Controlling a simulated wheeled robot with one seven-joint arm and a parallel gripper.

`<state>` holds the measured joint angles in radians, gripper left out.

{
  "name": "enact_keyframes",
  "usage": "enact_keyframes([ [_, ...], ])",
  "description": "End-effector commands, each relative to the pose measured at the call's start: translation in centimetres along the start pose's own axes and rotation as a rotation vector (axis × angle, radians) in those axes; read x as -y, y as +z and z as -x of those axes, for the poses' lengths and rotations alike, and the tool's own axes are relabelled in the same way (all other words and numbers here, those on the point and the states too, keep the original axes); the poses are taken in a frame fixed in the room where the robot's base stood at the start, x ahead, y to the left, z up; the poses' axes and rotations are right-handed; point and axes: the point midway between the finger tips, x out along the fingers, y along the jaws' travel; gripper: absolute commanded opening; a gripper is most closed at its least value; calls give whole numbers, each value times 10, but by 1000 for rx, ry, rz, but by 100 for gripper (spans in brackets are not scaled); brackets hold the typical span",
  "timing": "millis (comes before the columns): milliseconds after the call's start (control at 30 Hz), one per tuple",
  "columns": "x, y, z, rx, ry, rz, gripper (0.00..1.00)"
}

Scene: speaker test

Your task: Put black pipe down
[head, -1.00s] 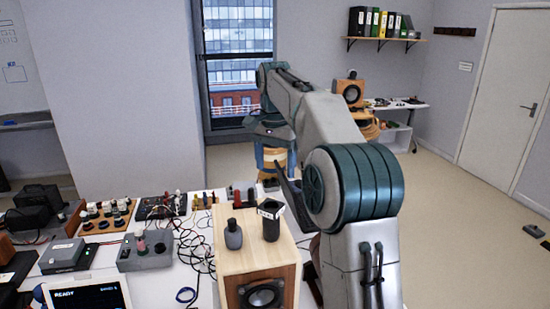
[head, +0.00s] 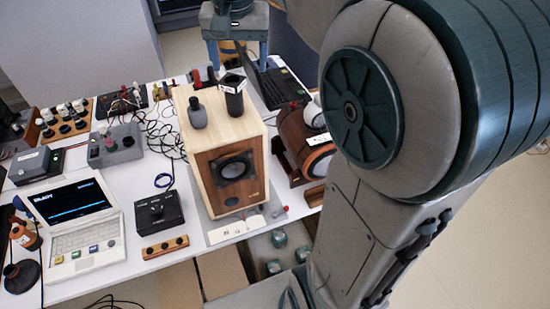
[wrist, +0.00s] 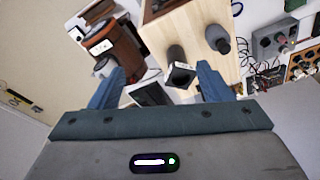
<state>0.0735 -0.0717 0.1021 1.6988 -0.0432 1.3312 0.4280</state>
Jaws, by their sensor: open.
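The black pipe (head: 235,101) stands upright on the light wooden top of the speaker box (head: 229,165), with a pale-edged, squarish upper end. A dark grey bottle-shaped piece (head: 197,116) stands just left of it. My gripper (head: 236,62) is at the top of the head view, beyond the speaker, with its blue fingers apart. In the wrist view my gripper (wrist: 160,78) is open, and the black pipe (wrist: 178,60) shows beyond the fingertips, nearer the right finger. Nothing is held between the fingers. The gap from the fingers to the pipe is hard to judge.
A brown wooden cylinder device (head: 297,140) stands close right of the speaker. A black keyboard-like device (head: 272,84) lies behind it. A laptop (head: 75,220), a black box (head: 159,211) and loose cables fill the table's left. The floor at right is clear.

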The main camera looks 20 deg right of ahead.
Motion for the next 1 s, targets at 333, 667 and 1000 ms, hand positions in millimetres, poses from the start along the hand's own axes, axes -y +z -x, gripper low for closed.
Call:
enact_keyframes([
  [333, -45, 111, -39, -122, -51, 236, 72],
  [667, -71, 175, -83, -197, -83, 375, 72],
  [1000, -73, 180, -88, -203, -85, 388, 72],
])
